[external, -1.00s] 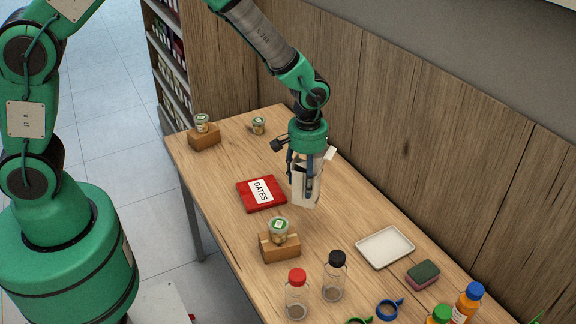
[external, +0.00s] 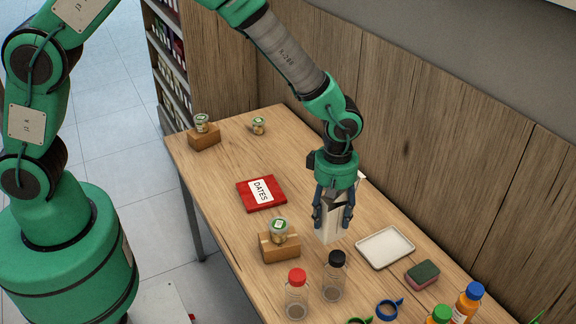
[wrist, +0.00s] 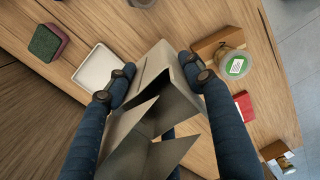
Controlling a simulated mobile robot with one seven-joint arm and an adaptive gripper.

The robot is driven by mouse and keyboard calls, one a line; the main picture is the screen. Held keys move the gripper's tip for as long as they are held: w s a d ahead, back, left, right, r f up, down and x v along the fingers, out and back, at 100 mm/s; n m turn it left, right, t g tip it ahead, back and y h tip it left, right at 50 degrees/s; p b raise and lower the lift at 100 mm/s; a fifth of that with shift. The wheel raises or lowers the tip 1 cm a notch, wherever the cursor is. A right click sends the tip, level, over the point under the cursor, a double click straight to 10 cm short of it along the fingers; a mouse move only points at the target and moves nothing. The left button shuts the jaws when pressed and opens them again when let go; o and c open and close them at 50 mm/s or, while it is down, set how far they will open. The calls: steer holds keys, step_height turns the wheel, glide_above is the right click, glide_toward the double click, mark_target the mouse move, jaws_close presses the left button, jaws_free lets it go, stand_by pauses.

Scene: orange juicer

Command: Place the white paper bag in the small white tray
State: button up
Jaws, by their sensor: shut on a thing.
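The white paper bag (external: 328,226) is upright between the fingers of my gripper (external: 333,212), which is shut on it. In the wrist view the bag (wrist: 150,115) shows its open, folded top between the two dark fingers of my gripper (wrist: 160,85). Whether the bag's bottom touches the table is hard to tell. The small white tray (external: 385,247) lies empty on the table, just right of the bag and gripper. In the wrist view the tray (wrist: 98,70) is left of the bag.
A sponge (external: 423,274) lies right of the tray. A black-capped bottle (external: 334,280) and a red-capped bottle (external: 297,297) stand in front. A jar on a wooden block (external: 280,246) is left of the bag. A red DATES packet (external: 262,193) lies farther back.

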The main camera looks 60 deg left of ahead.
mark_target(330, 227)
steer(key=shift+f, duration=2.45)
steer(key=w+d+b, duration=0.1)
steer(key=w+d, duration=0.1)
steer(key=w, duration=0.5)
steer(key=w+d+f, duration=0.1)
steer(key=w+d, duration=0.2)
steer(key=w, duration=0.5)
steer(key=shift+d+f+b, duration=0.25)
steer(key=shift+f+b, duration=0.05)
steer(key=shift+b, duration=0.05)
steer(key=shift+f, duration=0.1)
steer(key=shift+f+b, duration=0.35)
steer(key=shift+f, duration=1.3)
steer(key=shift+f, duration=0.15)
